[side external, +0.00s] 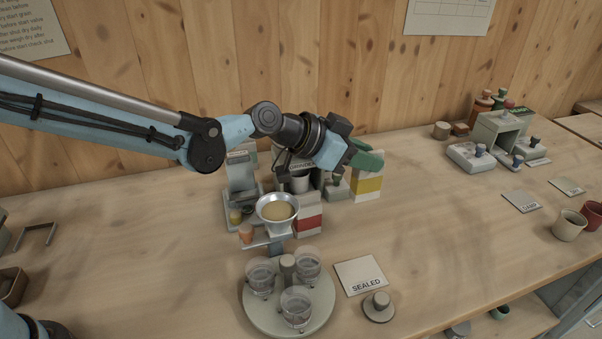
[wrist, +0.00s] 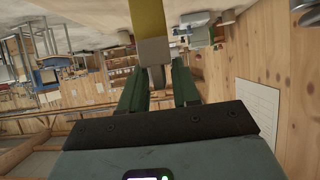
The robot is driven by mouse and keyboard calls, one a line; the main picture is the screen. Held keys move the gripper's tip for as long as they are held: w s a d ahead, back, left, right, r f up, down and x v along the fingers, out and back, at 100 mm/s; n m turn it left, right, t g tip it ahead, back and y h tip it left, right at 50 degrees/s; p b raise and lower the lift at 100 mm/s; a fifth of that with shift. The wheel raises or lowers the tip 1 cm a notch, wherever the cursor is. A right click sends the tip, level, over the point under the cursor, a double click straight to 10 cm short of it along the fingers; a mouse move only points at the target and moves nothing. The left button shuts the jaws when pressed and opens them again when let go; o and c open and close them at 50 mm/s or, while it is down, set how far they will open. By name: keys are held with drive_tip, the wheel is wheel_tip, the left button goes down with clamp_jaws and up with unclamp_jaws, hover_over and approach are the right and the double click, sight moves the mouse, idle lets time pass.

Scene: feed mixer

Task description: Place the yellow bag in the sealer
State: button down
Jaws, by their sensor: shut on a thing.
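The yellow bag (side external: 368,185), white with a yellow band, is upright below my gripper (side external: 368,160) in the side view. My gripper's green fingers are shut on its upper part. In the wrist view the bag (wrist: 149,18) shows its yellow band and pale end at the fingertips, between the green fingers (wrist: 158,92). I cannot tell whether its base touches the table. No machine carries a readable sealer label; a grey-green machine with an opening (side external: 500,130) stands at the far right.
A red-banded bag (side external: 310,218) stands left of the yellow bag, beside a metal bowl of meal (side external: 277,208). A round tray (side external: 262,318) holds several glass cups. A SEALED card (side external: 361,275) lies in front. The table between the bag and the right-hand machine is mostly clear.

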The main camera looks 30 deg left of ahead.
drive_tip(key=shift+s+a+r, duration=0.15)
drive_tip(key=shift+r, duration=0.6)
drive_tip(key=s+a+r+n+t+y, duration=0.15)
drive_tip(key=s+a+n+y, duration=0.3)
drive_tip(key=s+a, duration=0.55)
drive_tip(key=s+a+n+t+y, duration=0.2)
drive_tip(key=s+a+n+y, duration=0.25)
drive_tip(key=s+a, duration=0.5)
drive_tip(key=w+d+r+n+y, duration=0.2)
drive_tip(key=w+d+r, duration=0.2)
drive_tip(key=w+d, duration=0.55)
drive_tip(key=n+y, duration=0.2)
approach(356, 193)
wheel_tip(356, 193, up, 5)
drive_tip(key=d, duration=0.2)
drive_tip(key=shift+g, duration=0.45)
drive_tip(key=x, duration=0.4)
drive_tip(key=a+x, duration=0.1)
drive_tip(key=x, duration=0.8)
drive_tip(key=shift+a, duration=0.45)
drive_tip(key=shift+w+f, duration=0.1)
drive_tip(key=shift+f, duration=1.95)
drive_tip(key=shift+f, duration=0.1)
